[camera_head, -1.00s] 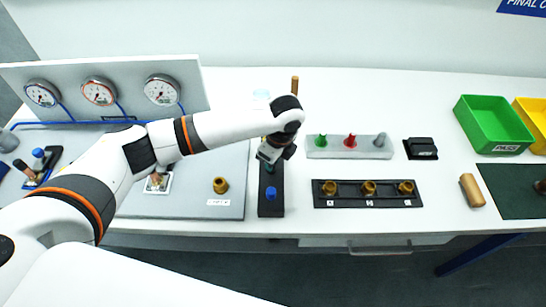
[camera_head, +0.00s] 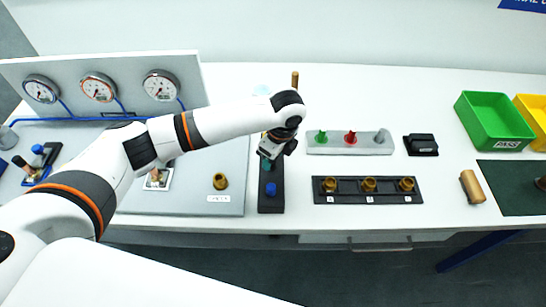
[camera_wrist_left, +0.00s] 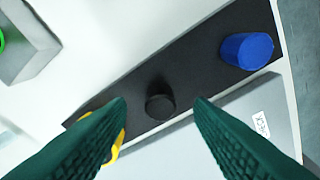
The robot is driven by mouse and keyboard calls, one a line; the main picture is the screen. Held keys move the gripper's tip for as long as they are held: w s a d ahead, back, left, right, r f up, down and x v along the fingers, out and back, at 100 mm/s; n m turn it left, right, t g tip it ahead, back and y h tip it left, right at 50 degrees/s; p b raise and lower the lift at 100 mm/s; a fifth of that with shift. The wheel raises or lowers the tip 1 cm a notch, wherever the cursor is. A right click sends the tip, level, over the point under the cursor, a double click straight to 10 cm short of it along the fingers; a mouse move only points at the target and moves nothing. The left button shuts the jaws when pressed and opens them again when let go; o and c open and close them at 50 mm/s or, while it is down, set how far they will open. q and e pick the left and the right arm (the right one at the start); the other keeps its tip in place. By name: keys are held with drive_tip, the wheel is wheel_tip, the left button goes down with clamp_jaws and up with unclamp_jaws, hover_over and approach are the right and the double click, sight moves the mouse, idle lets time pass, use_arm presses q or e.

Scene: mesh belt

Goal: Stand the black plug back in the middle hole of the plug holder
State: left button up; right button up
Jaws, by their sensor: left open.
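The plug holder (camera_head: 271,204) is a narrow black strip, also in the left wrist view (camera_wrist_left: 203,72). A blue plug (camera_head: 270,189) stands at its near end and shows on the right in the wrist view (camera_wrist_left: 246,50). The black plug (camera_wrist_left: 160,102) is at the middle of the strip, seen from above in the wrist view; it looks upright, its seating depth unclear. A yellow plug (camera_wrist_left: 117,147) is partly hidden behind a finger. My left gripper (camera_wrist_left: 161,100) is open above the strip, its green fingertips to either side of the black plug. My right gripper is not in view.
A grey holder (camera_head: 350,143) with green, red and grey plugs stands to the right. A black tray (camera_head: 337,199) with brass fittings lies in front of it. The gauge panel (camera_head: 120,85) is at the left. A green bin (camera_head: 494,122) is at the far right.

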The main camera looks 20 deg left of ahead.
use_arm(q)
wheel_tip(320, 180, up, 11)
drive_tip(key=d+b, duration=0.1)
drive_tip(key=shift+s+d+f+b, duration=0.15)
drive_tip(key=shift+s+d+b, duration=0.1)
drive_tip(key=shift+d+b, duration=0.15)
